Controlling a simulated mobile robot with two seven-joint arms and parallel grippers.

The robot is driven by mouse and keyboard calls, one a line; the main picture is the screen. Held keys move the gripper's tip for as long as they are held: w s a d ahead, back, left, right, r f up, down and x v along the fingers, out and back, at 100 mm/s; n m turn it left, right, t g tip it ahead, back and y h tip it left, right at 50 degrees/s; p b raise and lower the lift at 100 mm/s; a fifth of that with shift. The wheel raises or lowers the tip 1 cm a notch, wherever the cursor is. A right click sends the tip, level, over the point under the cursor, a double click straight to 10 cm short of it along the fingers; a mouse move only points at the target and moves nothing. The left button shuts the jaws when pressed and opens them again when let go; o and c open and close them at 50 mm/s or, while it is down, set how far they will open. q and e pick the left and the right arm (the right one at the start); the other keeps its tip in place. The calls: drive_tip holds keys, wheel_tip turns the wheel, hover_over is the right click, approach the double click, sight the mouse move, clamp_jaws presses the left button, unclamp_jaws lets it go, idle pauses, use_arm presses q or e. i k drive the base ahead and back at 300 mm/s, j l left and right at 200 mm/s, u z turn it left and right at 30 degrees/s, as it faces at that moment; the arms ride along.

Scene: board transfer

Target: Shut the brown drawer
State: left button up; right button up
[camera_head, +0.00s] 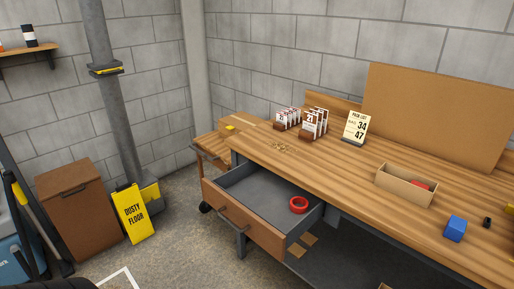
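The brown drawer (240,219) stands pulled out from under the wooden workbench, at the middle of the head view. It has a brown wooden front with a dark bar handle (234,217) and a grey inside. A red ring, like a roll of tape (299,205), lies in it toward the right side. Neither of my grippers shows in this view, so nothing of mine is seen touching the drawer.
The workbench top (330,170) bears a small open box (405,187), a blue block (455,228), a pick list sign (355,128) and several numbered packs (312,124). A yellow "dusty floor" sign (133,213) and a brown cabinet (80,208) stand left. Floor before the drawer looks clear.

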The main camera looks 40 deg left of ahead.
sight(255, 200)
drive_tip(key=k+j+u, duration=0.1)
drive_tip(key=u, duration=1.2)
drive_tip(key=i+z, duration=0.1)
drive_tip(key=i, duration=0.35)
drive_tip(key=i+j+z, duration=0.1)
drive_tip(key=i, duration=0.3)
